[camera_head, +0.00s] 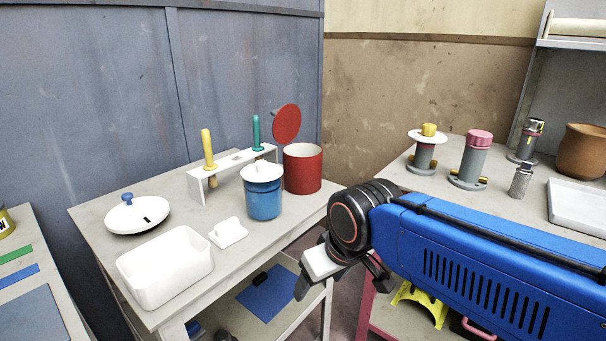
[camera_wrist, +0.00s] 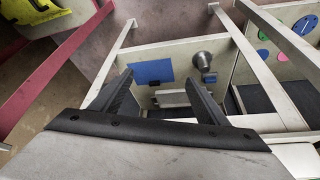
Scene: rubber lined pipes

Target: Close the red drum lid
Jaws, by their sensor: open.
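The red drum (camera_head: 303,170) stands at the back right corner of the left table in the head view. Its round red lid (camera_head: 287,123) stands up, tilted open, at the drum's back left, and the pale inside of the drum shows. My gripper (camera_head: 338,277) is in front of the table's right edge, lower than the drum and apart from it. In the wrist view my gripper (camera_wrist: 152,92) is open, with nothing between its fingers, and points down toward a lower shelf. The drum and lid are not in the wrist view.
A blue pot with a white lid (camera_head: 263,195) stands just left of the drum. Beside it are a rack with yellow and teal handles (camera_head: 232,168), a white dish (camera_head: 228,232), a white bin (camera_head: 165,264) and a round white lid (camera_head: 137,214). Pipe pieces (camera_head: 470,160) stand on the right table.

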